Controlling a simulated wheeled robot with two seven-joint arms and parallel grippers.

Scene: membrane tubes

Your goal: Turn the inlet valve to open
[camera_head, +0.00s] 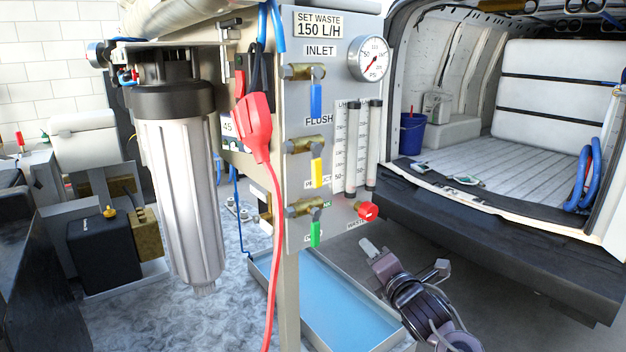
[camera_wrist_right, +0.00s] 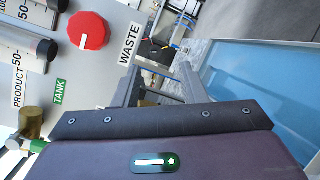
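The inlet valve (camera_head: 303,72) is a brass valve under the INLET label at the top of the grey panel (camera_head: 300,185). Its blue lever (camera_head: 316,101) points straight down. My right gripper (camera_head: 405,257) is low, in front of the panel's lower right, well below and to the right of the inlet valve. It is open and empty, touching nothing. In the right wrist view its fingers (camera_wrist_right: 158,82) are spread apart beside the WASTE label and the red knob (camera_wrist_right: 88,31); the inlet valve is not visible there. My left gripper is not in view.
Below the inlet valve are valves with yellow (camera_head: 317,172) and green (camera_head: 315,234) levers. Flow tubes (camera_head: 373,145) and a pressure gauge (camera_head: 369,58) are on the right. A red plug (camera_head: 254,125) hangs at the panel's left. A blue tray (camera_head: 320,300) lies below.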

